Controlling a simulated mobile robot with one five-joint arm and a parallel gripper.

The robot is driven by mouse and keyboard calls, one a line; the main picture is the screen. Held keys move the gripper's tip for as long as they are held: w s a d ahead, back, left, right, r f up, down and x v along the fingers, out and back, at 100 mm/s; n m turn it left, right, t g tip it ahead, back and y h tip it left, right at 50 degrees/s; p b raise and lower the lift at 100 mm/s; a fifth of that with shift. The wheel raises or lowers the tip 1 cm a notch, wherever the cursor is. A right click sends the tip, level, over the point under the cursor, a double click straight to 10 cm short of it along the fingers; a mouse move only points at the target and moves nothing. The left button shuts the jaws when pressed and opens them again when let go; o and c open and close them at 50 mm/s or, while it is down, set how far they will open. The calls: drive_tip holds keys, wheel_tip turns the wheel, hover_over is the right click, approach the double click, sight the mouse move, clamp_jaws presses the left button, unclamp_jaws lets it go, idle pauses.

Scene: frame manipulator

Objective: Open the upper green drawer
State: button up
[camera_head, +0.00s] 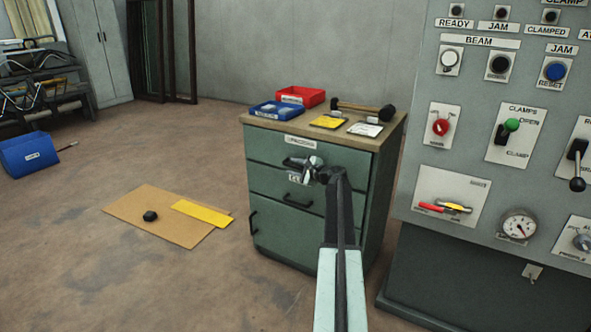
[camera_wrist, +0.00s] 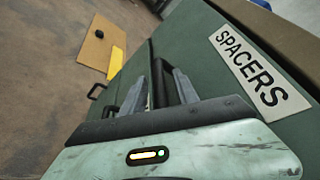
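The upper green drawer (camera_head: 264,149) is at the top of a green cabinet and looks shut, its front flush. Its white label reads SPACERS in the wrist view (camera_wrist: 248,68). My gripper (camera_head: 303,166) is at the drawer's front, over its handle, which it mostly hides in the head view. In the wrist view my gripper's two grey fingers (camera_wrist: 158,88) stand apart on either side of the dark upper handle (camera_wrist: 160,76). A gap shows beside the left finger; firm contact is not clear.
A lower drawer with a black handle (camera_head: 297,201) and a door handle (camera_head: 253,222) are below. The cabinet top holds a blue bin (camera_head: 276,110), a red bin (camera_head: 300,96) and a mallet (camera_head: 365,109). A control panel (camera_head: 480,150) stands right. Floor at left holds cardboard (camera_head: 150,201).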

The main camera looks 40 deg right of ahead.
drive_tip(key=shift+c, duration=0.4)
clamp_jaws()
idle(0.9)
